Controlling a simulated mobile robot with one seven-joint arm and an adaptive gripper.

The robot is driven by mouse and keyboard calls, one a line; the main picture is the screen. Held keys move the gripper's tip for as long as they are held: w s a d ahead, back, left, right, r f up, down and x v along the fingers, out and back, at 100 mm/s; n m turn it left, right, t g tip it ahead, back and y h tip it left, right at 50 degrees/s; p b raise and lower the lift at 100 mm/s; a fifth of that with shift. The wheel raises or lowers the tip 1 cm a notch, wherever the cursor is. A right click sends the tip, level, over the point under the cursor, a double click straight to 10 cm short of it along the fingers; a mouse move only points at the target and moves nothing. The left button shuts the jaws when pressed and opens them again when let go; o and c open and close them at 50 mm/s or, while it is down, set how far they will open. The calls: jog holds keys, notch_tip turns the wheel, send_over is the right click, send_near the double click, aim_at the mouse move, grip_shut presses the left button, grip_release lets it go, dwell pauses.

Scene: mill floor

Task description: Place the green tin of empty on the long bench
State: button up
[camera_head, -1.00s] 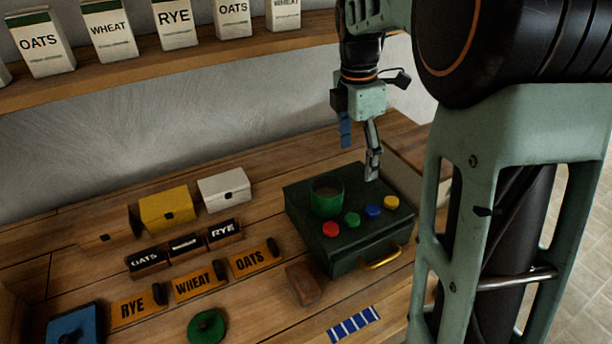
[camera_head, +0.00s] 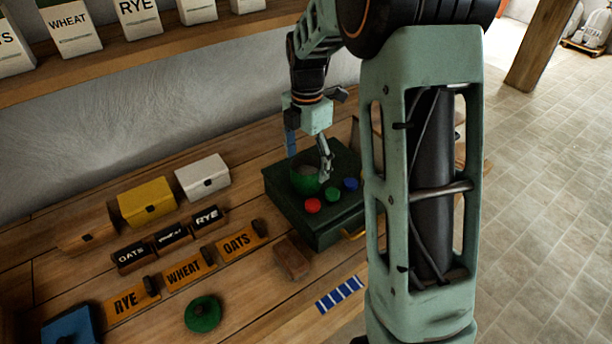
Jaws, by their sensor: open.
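The green tin (camera_head: 303,184) stands upright on the lid of a dark green case (camera_head: 285,209), which rests on the long wooden bench (camera_head: 245,289). My gripper (camera_head: 308,155) points down over the tin with its fingers spread. The grey finger hangs in front of the tin's right side and hides part of it. The blue finger shows behind and to the left, higher in the picture. I cannot tell whether either finger touches the tin.
Red (camera_head: 312,206), green (camera_head: 332,194) and blue (camera_head: 351,184) knobs sit on the case near the tin. A brown block (camera_head: 292,259) lies in front. Yellow (camera_head: 147,202) and white (camera_head: 203,177) boxes and label plates stand left. My arm hides the case's right side.

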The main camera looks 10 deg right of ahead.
aim_at(306, 171)
jog(key=shift+w+f, duration=0.2)
jog(key=shift+f, duration=1.75)
jog(key=c, duration=1.6)
jog(key=shift+o, duration=0.2)
jog(key=shift+r, duration=0.1)
